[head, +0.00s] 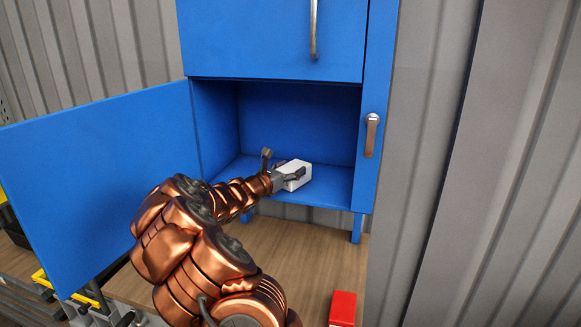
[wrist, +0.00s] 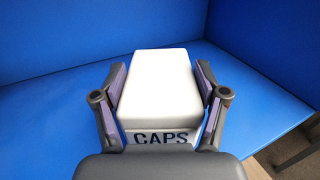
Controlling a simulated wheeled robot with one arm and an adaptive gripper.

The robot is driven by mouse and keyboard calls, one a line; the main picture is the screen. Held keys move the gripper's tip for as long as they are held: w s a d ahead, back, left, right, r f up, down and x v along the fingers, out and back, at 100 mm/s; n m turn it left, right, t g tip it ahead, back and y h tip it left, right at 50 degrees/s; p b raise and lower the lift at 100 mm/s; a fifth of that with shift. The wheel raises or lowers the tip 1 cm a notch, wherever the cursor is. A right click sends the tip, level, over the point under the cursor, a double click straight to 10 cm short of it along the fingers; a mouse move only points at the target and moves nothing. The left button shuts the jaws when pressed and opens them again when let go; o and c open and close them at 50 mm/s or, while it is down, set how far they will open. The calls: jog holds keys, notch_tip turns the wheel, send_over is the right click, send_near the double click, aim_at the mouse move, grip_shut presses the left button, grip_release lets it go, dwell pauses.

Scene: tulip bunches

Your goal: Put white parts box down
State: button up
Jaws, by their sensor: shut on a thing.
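The white parts box (head: 296,174) is inside the lower compartment of a blue cabinet (head: 272,63), just over or on its floor; I cannot tell whether it touches. In the wrist view the white box (wrist: 159,82) shows its plain top and a near face with the letters "CAPS". My gripper (head: 284,177) reaches in through the open front and is shut on the box. In the wrist view the gripper's fingers (wrist: 160,88) lie along the box's left and right sides. The box's underside is hidden.
The cabinet's blue door (head: 95,180) stands open to the left. The upper compartment is closed. Blue floor (head: 328,189) is free right of the box. A red box (head: 342,308) stands on the wooden surface (head: 300,255) below. Corrugated grey walls flank the cabinet.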

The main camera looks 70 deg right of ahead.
jog(key=shift+f, duration=0.1)
jog(key=o, duration=1.4)
jog(key=shift+o, duration=0.2)
jog(key=shift+w+a, duration=0.1)
jog(key=shift+a, duration=0.25)
jog(key=b+v, duration=0.3)
jog(key=v, duration=0.8)
jog(key=shift+a, duration=0.15)
